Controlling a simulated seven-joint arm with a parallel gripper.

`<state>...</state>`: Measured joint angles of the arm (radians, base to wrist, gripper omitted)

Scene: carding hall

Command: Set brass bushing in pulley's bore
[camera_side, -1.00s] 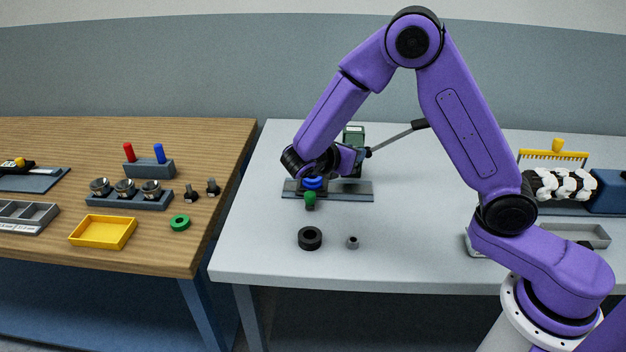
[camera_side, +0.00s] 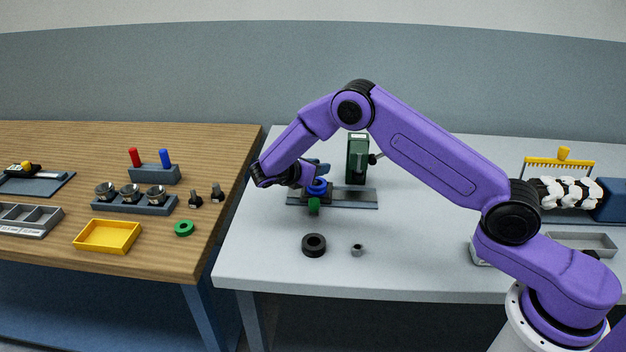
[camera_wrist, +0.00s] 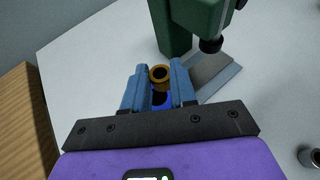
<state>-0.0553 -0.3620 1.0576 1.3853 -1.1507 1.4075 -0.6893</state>
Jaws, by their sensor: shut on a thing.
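The bushing's open end faces the camera. The bushing cannot be made out in the side view. I cannot tell whether it touches or enters the bore.
A green press (camera_side: 357,150) stands close behind and right of the pulley. A black ring (camera_side: 314,245) and a small grey ring (camera_side: 357,250) lie in front. A wooden bench (camera_side: 60,245) with trays adjoins at left.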

